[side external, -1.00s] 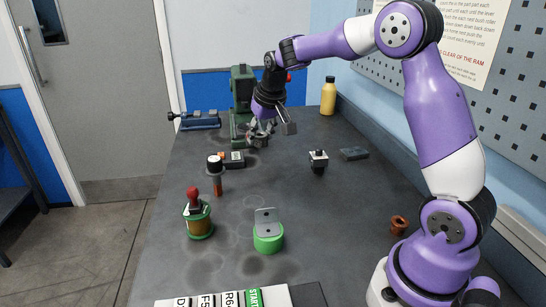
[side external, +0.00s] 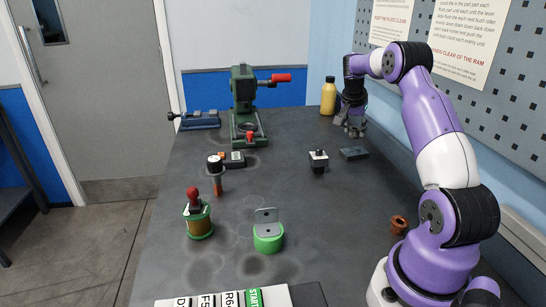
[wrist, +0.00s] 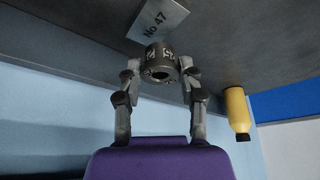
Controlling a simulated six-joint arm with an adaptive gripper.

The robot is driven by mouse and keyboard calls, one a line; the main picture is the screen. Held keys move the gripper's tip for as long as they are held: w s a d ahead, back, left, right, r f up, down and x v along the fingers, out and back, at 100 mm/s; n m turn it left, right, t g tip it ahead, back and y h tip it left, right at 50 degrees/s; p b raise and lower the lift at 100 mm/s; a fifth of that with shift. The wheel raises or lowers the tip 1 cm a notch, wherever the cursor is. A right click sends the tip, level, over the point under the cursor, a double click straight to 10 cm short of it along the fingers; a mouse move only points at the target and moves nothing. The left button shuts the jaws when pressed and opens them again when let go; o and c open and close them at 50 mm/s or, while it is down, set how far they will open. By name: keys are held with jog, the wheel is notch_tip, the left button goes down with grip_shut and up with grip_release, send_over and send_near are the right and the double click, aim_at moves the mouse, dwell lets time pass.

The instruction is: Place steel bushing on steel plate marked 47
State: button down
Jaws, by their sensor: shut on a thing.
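The steel bushing (wrist: 160,64) is a short grey ring with engraved marks and a dark bore. In the wrist view my gripper (wrist: 162,74) is shut on it, one finger at each side. The steel plate (wrist: 158,19) marked No 47 lies flat on the bench just beyond the bushing, which appears apart from it. In the side external view my gripper (side external: 354,129) is at the back right, above the bench and behind the dark grey plate (side external: 354,153). The bushing is hard to tell from the fingers there.
A yellow bottle (side external: 328,96) stands close to the left of my gripper. A black-and-white block (side external: 318,160) stands left of the plate. A green press (side external: 243,105) and blue vise (side external: 199,120) are at the back left. The wall is close on the right.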

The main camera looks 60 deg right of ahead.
jog(key=shift+s+d+f, duration=0.3)
jog(key=shift+d+f, duration=0.2)
jog(key=shift+d, duration=0.1)
jog(key=shift+f, duration=1.95)
jog(key=shift+c, duration=2.2)
grip_release()
jog(key=shift+f, duration=0.15)
